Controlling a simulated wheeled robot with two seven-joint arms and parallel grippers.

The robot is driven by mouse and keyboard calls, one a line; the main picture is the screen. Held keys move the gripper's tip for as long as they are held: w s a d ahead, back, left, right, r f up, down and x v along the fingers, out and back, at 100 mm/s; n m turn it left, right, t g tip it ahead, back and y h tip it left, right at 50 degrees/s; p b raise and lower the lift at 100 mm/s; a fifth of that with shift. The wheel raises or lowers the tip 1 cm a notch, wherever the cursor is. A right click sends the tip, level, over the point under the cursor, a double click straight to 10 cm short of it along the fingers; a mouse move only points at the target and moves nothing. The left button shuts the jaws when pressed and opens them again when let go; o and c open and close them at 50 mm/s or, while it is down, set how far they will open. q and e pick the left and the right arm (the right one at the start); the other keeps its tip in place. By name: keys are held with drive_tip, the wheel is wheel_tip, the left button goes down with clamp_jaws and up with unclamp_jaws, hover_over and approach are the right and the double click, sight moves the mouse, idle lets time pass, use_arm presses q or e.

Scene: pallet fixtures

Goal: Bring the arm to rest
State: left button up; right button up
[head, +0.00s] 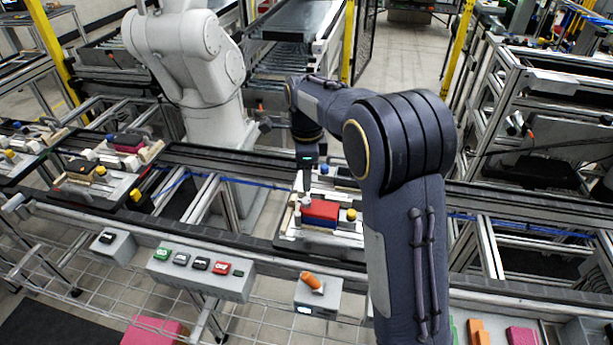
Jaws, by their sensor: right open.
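My right arm rises from the bottom, bends at its elbow and reaches back and left over the conveyor. My right gripper (306,180) points down above the left part of a pallet fixture (290,236). Its fingers are small and partly lost against the dark background; they look open with nothing held. The pallet carries a red and blue block (320,212), a yellow knob (351,214) and light pegs at its left. My arm hides the pallet's right side. My left gripper is not in view.
A white robot arm (190,60) stands behind the conveyor (230,162). More loaded pallets (98,178) sit at the left. A button box (200,272) and an orange-handled switch box (318,296) line the front rail. Pink and orange blocks (521,335) lie at the lower right.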

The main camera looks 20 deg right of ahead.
drive_tip(key=s+r+n+t+y, duration=0.35)
drive_tip(key=s+n, duration=0.65)
drive_tip(key=s, duration=0.6)
drive_tip(key=s+a+f+n+t, duration=0.1)
drive_tip(key=s+a+n, duration=0.1)
drive_tip(key=s+n, duration=0.3)
drive_tip(key=s+a+f+n+t, duration=0.1)
drive_tip(key=s+a+n, duration=0.1)
drive_tip(key=s+n, duration=0.4)
drive_tip(key=shift+s+a+f+b, duration=0.25)
drive_tip(key=shift+s+a+b, duration=0.1)
drive_tip(key=shift+s, duration=0.65)
drive_tip(key=shift+c, duration=0.4)
